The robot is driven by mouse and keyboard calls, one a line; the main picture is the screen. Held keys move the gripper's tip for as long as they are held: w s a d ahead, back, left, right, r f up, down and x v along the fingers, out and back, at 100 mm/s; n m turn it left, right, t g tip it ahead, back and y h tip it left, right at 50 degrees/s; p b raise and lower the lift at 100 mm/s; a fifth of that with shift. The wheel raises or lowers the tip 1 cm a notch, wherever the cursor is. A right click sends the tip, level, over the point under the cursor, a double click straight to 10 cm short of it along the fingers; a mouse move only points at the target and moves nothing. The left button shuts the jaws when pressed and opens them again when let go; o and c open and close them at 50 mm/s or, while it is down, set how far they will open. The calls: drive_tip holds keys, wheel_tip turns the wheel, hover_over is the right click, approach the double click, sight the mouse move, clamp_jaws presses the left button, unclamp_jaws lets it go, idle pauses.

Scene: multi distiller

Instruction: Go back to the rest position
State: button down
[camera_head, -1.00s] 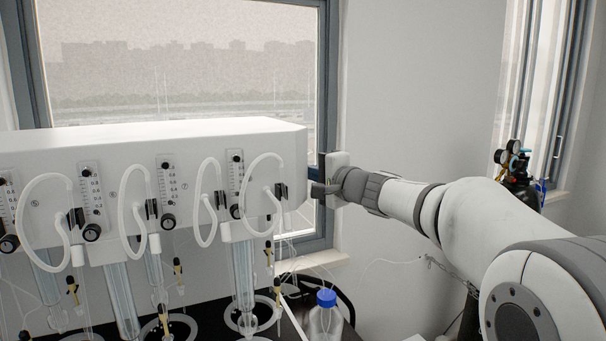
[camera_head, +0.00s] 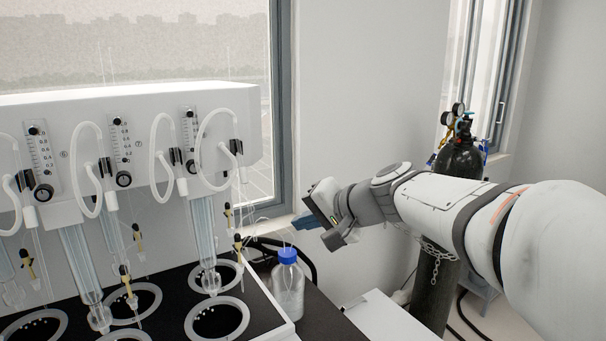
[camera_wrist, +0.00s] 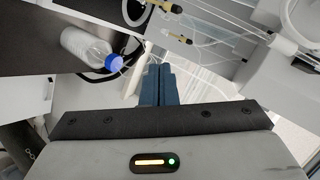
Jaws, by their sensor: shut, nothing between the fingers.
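My gripper (camera_head: 300,223) is at the right of the white distiller (camera_head: 150,95) in the head view, apart from it, just above and beside the blue-capped bottle (camera_head: 288,290). Its blue fingers point left in that view. In the wrist view the blue fingers (camera_wrist: 157,84) lie side by side, shut with nothing between them. The clear bottle with its blue cap also shows in the wrist view (camera_wrist: 88,45), to the left of the fingers, not touching them.
The distiller carries several flow meters, looped white tubes and glass tubes above a black heating block (camera_head: 260,325) with round wells. A dark gas cylinder (camera_head: 459,160) with gauges stands behind my arm at right. A white surface (camera_head: 385,318) lies below the arm.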

drive_tip(key=s+d+f+n+g+h, duration=0.2)
drive_tip(key=s+d+f+h, duration=0.2)
drive_tip(key=s+d+f, duration=0.3)
drive_tip(key=s+d+f+n+g+h, duration=0.2)
drive_tip(key=s+d+f+h, duration=0.2)
drive_tip(key=s+d+f, duration=0.4)
drive_tip(key=s+f, duration=0.2)
drive_tip(key=s, duration=0.3)
drive_tip(key=shift+s+d+f+h, duration=0.15)
drive_tip(key=shift+s+f+h, duration=0.15)
drive_tip(key=shift+s+h, duration=0.1)
